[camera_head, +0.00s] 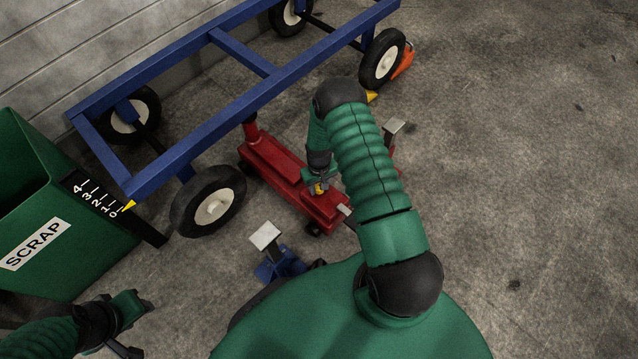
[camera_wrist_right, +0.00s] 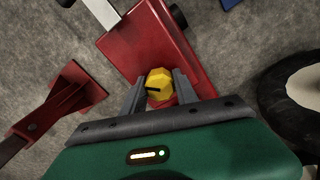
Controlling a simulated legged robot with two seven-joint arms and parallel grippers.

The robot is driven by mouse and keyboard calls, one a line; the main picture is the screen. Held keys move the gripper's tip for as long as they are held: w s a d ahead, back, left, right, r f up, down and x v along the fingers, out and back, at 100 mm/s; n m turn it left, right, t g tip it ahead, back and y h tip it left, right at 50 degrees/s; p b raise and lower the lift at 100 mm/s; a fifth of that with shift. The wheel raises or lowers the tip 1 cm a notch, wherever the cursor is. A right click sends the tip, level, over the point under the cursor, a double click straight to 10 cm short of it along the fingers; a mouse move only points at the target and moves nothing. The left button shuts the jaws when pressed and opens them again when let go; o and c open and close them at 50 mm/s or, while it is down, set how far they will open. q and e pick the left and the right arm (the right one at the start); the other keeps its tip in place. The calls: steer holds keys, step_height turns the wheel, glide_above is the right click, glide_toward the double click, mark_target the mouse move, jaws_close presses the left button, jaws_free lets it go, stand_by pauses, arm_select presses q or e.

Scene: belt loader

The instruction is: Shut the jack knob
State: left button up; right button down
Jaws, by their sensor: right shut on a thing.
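The jack knob is a yellow, faceted knob with a dark mark on top (camera_wrist_right: 159,86), on the red floor jack. My right gripper (camera_wrist_right: 160,92) has a finger on each side of the knob and is shut on it. In the head view the knob shows as a small yellow spot (camera_head: 320,188) below my right gripper (camera_head: 319,184). The red jack (camera_head: 280,172) lies on the floor with one end under the blue frame. My left gripper (camera_head: 134,304) is at the lower left, away from the jack; its finger gap is unclear.
The blue wheeled frame (camera_head: 235,108) stands at the back, its near wheel (camera_head: 209,201) left of the jack. A blue stand (camera_head: 279,265) is in front. Open floor lies right.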

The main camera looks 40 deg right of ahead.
steer(key=m+p, duration=0.1)
steer(key=m, duration=0.3)
steer(key=shift+r+m+p, duration=0.1)
steer(key=shift+m+p, duration=0.2)
steer(key=shift+p, duration=0.1)
steer(key=m+p, duration=0.1)
steer(key=m, duration=0.3)
steer(key=shift+m, duration=0.3)
steer(key=c, duration=0.9)
jaws_free()
steer(key=shift+c, duration=0.2)
step_height(320, 180, up, 17)
steer(key=p, duration=0.7)
steer(key=shift+f+p, duration=0.2)
steer(key=shift+p, duration=0.2)
